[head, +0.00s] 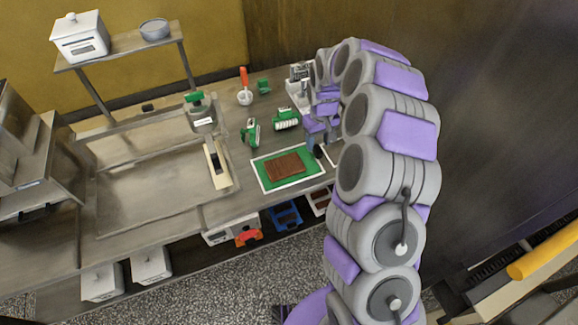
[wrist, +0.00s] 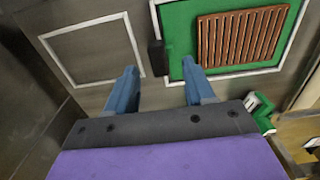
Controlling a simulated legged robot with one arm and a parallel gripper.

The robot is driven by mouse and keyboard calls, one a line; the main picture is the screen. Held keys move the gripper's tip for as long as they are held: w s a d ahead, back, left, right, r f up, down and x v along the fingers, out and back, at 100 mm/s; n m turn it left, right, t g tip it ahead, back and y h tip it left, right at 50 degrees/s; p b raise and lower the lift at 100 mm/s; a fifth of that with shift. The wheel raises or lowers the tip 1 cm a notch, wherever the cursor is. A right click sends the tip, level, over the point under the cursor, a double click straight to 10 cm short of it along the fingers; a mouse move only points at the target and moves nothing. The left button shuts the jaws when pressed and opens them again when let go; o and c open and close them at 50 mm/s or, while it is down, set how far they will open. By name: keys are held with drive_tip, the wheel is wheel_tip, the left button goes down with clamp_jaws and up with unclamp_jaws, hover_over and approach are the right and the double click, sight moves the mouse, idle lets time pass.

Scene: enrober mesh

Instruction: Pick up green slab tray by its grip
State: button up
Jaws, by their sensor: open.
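The green slab tray (head: 312,167) lies flat on the worktop with a white outline around it and a brown ribbed slab (head: 286,166) on top. In the wrist view the tray (wrist: 180,28) is at the upper right, with the slab (wrist: 243,38) on it. Its black grip (wrist: 158,58) stands at the tray's left edge; it also shows in the head view (head: 318,151). My gripper (wrist: 160,67) is open and empty, its two blue fingers on either side of the grip in the picture. I cannot tell how far above the grip they are.
An empty white-outlined square (wrist: 93,50) lies beside the grip. Green-handled tools (head: 287,118), a small white pot with an orange handle (head: 245,97) and a grey machine (head: 300,78) stand behind the tray. A mesh frame (head: 160,190) fills the bench's left.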

sight(318, 148)
wheel_tip(318, 148, down, 4)
drive_tip(key=shift+w+r+b, duration=0.15)
drive_tip(key=shift+r+b, duration=0.05)
drive_tip(key=shift+b, duration=0.15)
drive_tip(key=shift+c, duration=0.3)
clamp_jaws()
